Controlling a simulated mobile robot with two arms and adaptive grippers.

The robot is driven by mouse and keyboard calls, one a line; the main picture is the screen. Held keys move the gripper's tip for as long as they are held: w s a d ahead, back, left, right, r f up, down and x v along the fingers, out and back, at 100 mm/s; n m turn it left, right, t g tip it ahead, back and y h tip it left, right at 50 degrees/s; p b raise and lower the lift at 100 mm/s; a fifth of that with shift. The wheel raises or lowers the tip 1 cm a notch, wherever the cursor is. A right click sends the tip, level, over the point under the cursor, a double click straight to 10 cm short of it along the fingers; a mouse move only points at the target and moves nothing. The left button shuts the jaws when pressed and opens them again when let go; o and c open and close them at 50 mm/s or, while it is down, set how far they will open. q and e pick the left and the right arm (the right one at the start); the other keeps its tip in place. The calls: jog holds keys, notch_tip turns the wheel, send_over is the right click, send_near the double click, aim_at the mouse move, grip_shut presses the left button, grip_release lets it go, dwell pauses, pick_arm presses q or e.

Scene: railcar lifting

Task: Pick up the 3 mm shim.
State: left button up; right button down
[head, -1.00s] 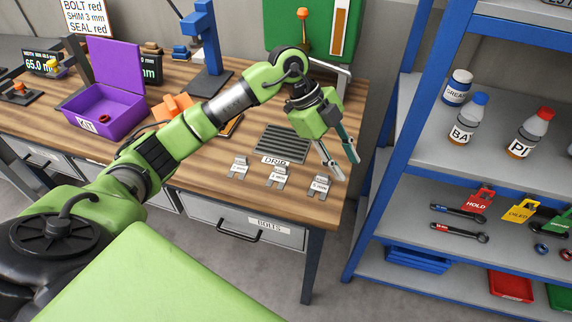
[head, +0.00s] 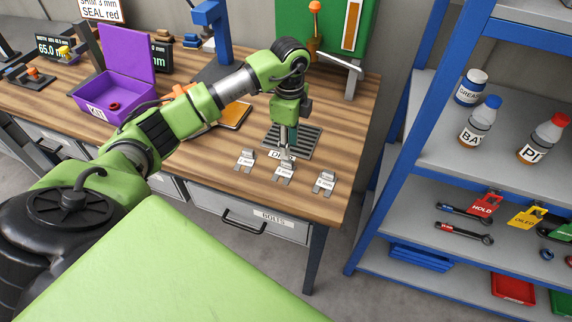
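Three small grey metal shims with white labels lie in a row near the front edge of the wooden bench: a left shim (head: 245,161), a middle shim (head: 284,174) and a right shim (head: 325,183). Their thickness labels are too small to read surely, so I cannot tell which is 3 mm. My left gripper (head: 287,153) points down just behind and above the middle shim, over the front of the drip tray. Its fingers are seen nearly edge-on; the gap between them is unclear. Contact with the shim cannot be made out. My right gripper is out of view.
The dark ribbed drip tray (head: 306,139) lies behind the shims. An open purple kit box (head: 127,92) holding a red ring stands at left. A blue press (head: 212,38) stands behind. A blue-framed shelf (head: 398,160) with bottles and tools is at right, beyond a gap.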

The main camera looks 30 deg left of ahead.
aim_at(284, 171)
pick_arm(q)
jog(key=shift+s+f+p, duration=0.15)
jog(key=shift+f+p, duration=0.15)
jog(key=f, duration=0.1)
jog(key=f+p, duration=0.1)
jog(key=f, duration=0.1)
jog(key=shift+s+f+p, duration=0.25)
jog(key=shift+s+p, duration=0.05)
jog(key=shift+p, duration=0.1)
jog(key=shift+f, duration=0.55)
grip_shut()
